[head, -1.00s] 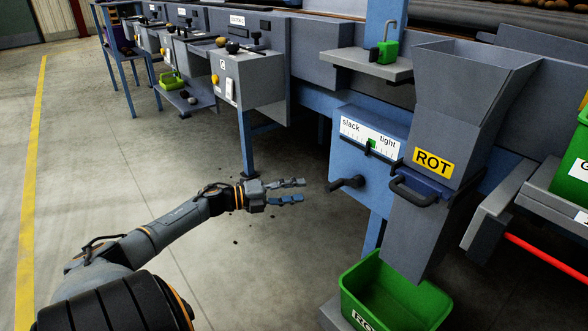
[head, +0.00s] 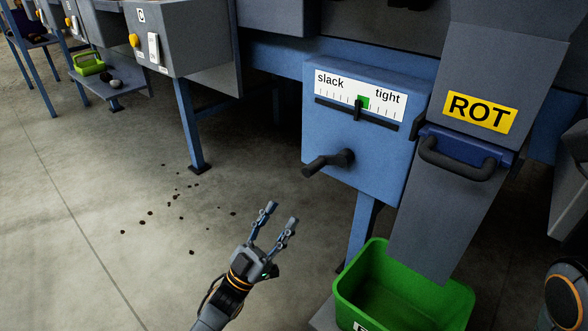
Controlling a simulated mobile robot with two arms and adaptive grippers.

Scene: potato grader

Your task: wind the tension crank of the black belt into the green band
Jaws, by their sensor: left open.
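The tension crank (head: 330,163) is a black handle on the front of a blue box (head: 345,185), its grip pointing to the lower left. Above it a white gauge (head: 385,109) runs from "slack" to "tight". A small green band (head: 364,102) lies near its middle, and the black pointer (head: 358,108) stands at the band's left edge. My left gripper (head: 280,213) is open and empty, below and left of the crank, fingers pointing up and apart from it.
A grey chute marked ROT (head: 475,150) with a black handle (head: 458,165) stands right of the blue box. A green bin (head: 347,289) sits below it. A blue leg (head: 190,125) stands at the left. Open floor with scattered dark bits lies between.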

